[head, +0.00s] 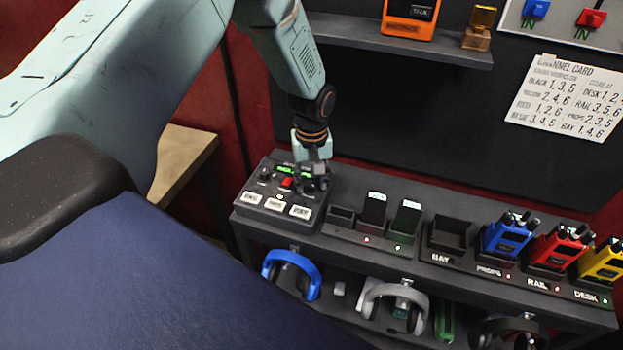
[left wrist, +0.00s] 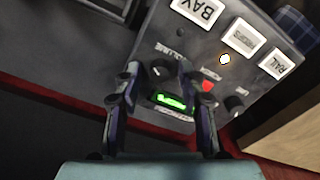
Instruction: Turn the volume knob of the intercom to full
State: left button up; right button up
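The intercom (head: 248,216) is a dark box at the left end of the grey shelf top. It has white buttons, a red button (left wrist: 207,86) and a lit green display (left wrist: 172,101). My left gripper (head: 318,176) points down over its right side. In the left wrist view, the left gripper (left wrist: 160,72) is open, its fingers on either side of a dark round knob (left wrist: 160,68) with partly readable lettering that may say VOLUME. Gaps show between knob and fingers; contact cannot be told. Another knob (left wrist: 235,103) sits across the red button. My right gripper is not in view.
Right of the intercom are charging docks with dark handsets (head: 374,208), then a blue radio (head: 507,236), a red radio (head: 558,246) and a yellow radio (head: 604,263). Headsets, including a blue one (head: 292,268), are below. An upper shelf (head: 350,35) runs behind my arm.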

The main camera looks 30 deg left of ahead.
aim_at(312, 185)
pick_arm(q)
jog(key=shift+w, duration=0.1)
jog(key=shift+r, duration=0.45)
notch_tip(312, 185, up, 11)
dwell(0.8)
